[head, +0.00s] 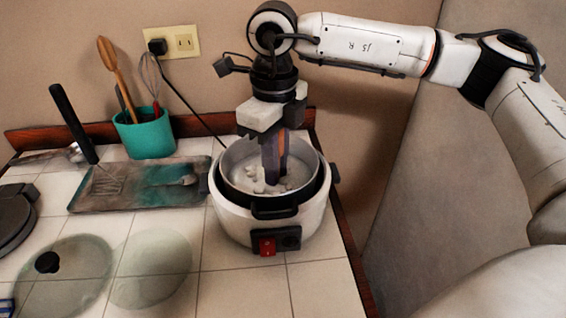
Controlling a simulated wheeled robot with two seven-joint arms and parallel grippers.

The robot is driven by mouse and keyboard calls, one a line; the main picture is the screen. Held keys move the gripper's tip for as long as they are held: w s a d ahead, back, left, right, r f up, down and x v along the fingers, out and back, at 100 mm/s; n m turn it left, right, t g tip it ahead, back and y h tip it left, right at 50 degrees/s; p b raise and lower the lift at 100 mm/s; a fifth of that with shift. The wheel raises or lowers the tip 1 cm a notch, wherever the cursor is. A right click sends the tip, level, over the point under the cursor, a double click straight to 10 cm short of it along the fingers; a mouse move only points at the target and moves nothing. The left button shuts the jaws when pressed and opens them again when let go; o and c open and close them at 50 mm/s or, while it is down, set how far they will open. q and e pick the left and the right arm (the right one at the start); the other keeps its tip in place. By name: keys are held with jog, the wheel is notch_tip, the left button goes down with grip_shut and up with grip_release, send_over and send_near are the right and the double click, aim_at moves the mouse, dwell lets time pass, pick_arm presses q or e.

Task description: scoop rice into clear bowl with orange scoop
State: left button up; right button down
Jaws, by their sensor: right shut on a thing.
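My right gripper (274,160) points straight down into the pot of the white rice cooker (235,222). It is shut on the orange scoop, of which only an orange strip (282,150) shows between the fingers; the scoop's head is hard to make out. A few white lumps of rice (262,186) lie on the pot's floor around the fingertips. The clear bowl (153,268) stands on the tiles left of the cooker, and looks empty. My left gripper is not in view.
A glass lid with a black knob (47,262) lies left of the bowl. Behind are a tray (140,193) with a spatula (75,125), and a teal utensil holder (145,135). A black cord (192,107) runs from the wall outlet. The front tiles right of the bowl are clear.

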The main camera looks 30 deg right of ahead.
notch_tip(320, 180, up, 6)
jog(key=p, duration=0.3)
jog(key=shift+s+f, duration=0.1)
jog(key=shift+s, duration=0.05)
notch_tip(320, 180, up, 2)
jog(key=shift+r+p, duration=0.1)
jog(key=shift+p, duration=0.5)
jog(key=shift+s+r, duration=0.15)
jog(key=shift+r, duration=1.6)
jog(key=shift+s+d+r, duration=0.1)
jog(key=shift+s+r, duration=0.05)
jog(key=shift+r, duration=0.7)
jog(key=shift+s+d+r, duration=0.1)
jog(key=shift+r, duration=0.75)
